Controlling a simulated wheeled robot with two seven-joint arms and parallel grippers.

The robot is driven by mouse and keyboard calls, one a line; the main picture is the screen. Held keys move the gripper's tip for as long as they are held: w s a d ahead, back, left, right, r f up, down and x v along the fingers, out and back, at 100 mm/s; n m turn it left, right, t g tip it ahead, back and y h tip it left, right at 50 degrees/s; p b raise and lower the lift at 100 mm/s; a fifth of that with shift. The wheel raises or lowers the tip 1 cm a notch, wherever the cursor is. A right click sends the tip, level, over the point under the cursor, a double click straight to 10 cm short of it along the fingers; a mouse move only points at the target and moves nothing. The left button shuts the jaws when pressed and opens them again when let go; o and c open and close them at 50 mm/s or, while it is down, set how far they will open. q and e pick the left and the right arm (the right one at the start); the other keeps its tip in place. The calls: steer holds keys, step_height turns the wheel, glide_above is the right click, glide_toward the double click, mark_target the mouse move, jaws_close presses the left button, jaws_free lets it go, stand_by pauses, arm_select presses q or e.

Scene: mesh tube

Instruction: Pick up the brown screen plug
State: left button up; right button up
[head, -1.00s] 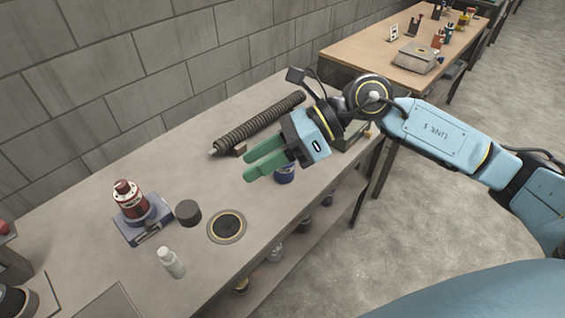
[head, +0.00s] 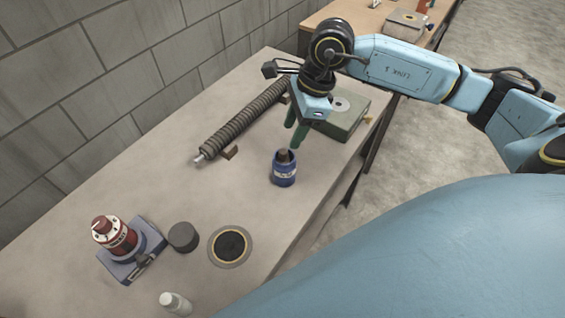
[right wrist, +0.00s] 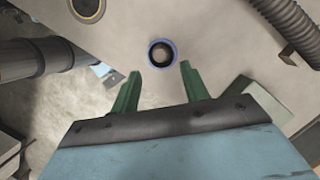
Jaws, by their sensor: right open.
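A brown plug (head: 284,156) stands in a small blue cup (head: 284,176) on the bench, its top showing above the rim. In the right wrist view the blue cup (right wrist: 151,47) is a ring with the brownish plug (right wrist: 161,56) inside it. My right gripper (head: 294,135) is open and empty, its green fingers pointing down just behind and above the cup. In the right wrist view the cup lies just beyond the gap between the fingertips (right wrist: 160,70). The plug's lower part is hidden in the cup. My left gripper is not in view.
A long ribbed tube (head: 245,122) lies behind the cup on small supports. A green box (head: 343,122) stands to the right, close to the gripper. A round disc with a black mesh centre (head: 230,246), a dark cylinder (head: 183,237), a red canister (head: 115,236) and a white bottle (head: 175,303) stand at the front left.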

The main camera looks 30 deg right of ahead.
mark_target(284, 151)
steer(key=x, duration=0.3)
steer(key=shift+a+f, duration=0.15)
steer(key=shift+f, duration=0.1)
steer(key=shift+x, duration=1.15)
steer(key=shift+f, duration=0.25)
steer(key=shift+c, duration=0.3)
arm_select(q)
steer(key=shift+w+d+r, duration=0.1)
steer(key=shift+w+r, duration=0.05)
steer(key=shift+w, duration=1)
arm_select(e)
jaws_close()
